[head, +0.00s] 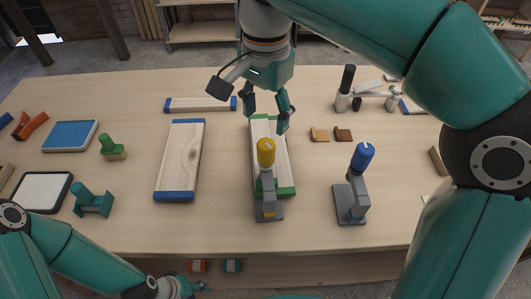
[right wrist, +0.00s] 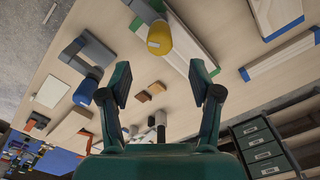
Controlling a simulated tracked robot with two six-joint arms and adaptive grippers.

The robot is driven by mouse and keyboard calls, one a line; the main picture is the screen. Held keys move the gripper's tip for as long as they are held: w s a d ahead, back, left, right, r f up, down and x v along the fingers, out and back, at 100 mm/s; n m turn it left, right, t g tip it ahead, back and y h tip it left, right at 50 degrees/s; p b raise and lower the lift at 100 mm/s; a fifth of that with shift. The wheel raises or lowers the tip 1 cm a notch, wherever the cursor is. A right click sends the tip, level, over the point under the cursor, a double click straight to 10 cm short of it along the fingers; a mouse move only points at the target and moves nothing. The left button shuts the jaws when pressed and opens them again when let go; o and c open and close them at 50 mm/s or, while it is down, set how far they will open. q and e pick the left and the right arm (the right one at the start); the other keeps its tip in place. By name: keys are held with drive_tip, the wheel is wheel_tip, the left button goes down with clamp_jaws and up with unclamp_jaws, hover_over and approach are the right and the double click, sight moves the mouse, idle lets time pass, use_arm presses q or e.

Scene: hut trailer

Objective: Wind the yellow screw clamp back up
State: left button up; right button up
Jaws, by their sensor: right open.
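The yellow screw clamp (head: 266,152) stands upright on the bench at the near end of a board with green ends (head: 284,170). Its yellow knob (right wrist: 159,38) also shows in the right wrist view, beyond the fingertips. My right gripper (head: 267,104) is open and empty above the far end of that board, behind the clamp and apart from it. In the right wrist view my right gripper (right wrist: 161,80) has its fingers spread wide with nothing between them. My left gripper (head: 190,286) is low at the bottom edge, small and partly hidden.
A blue-knobbed clamp (head: 352,190) stands to the right. A blue-ended board (head: 180,158) lies to the left, with another (head: 200,104) behind it. Two small blocks (head: 331,134) lie right of the green-ended board. Green stamp-like tools (head: 110,147) and pads are at the left.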

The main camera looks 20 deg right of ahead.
sight(266, 143)
wheel_tip(266, 143, down, 11)
drive_tip(key=shift+b, duration=0.5)
drive_tip(key=c, duration=1.1)
